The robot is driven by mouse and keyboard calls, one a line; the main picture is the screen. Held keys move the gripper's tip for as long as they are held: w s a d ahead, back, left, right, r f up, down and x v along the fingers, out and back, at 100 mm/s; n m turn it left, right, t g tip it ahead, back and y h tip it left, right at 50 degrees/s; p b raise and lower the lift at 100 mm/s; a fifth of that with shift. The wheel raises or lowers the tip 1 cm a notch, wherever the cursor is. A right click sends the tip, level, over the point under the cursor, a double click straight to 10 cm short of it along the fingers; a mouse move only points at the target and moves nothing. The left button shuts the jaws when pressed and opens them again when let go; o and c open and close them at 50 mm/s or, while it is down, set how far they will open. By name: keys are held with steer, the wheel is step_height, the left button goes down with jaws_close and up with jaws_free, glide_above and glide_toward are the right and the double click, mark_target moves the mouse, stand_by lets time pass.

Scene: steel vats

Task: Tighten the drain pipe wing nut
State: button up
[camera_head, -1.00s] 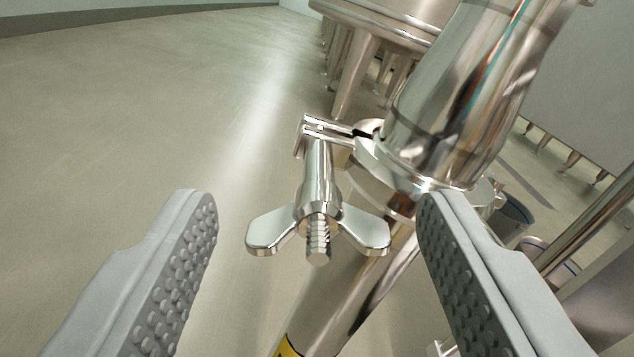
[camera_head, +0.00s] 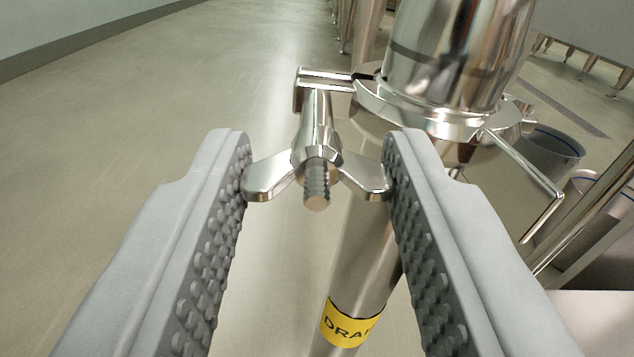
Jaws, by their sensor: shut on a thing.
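The wing nut (camera_head: 269,177) is shiny steel with two wings spread left and right. It sits on a threaded bolt (camera_head: 317,187) whose end points toward me. The bolt belongs to a clamp (camera_head: 378,100) around the joint of the drain pipe (camera_head: 366,250). My gripper (camera_head: 317,150) has its two grey studded fingers on either side of the wing nut. The left finger touches the left wing's tip and the right finger touches the right wing's tip, so it is shut on the wing nut. The far wing edges are partly hidden by the fingers.
A yellow label (camera_head: 347,325) reading "DRA..." wraps the pipe below the clamp. A steel vessel part (camera_head: 450,50) rises above the clamp. A thin steel rod handle (camera_head: 530,175) juts out at the right. Grey buckets (camera_head: 550,150) stand on the floor behind. The floor at left is clear.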

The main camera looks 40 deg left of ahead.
steer(key=shift+m, duration=1.3)
steer(key=o, duration=1)
steer(key=v, duration=1.7)
steer(key=shift+d, duration=0.2)
steer(key=shift+s, duration=0.1)
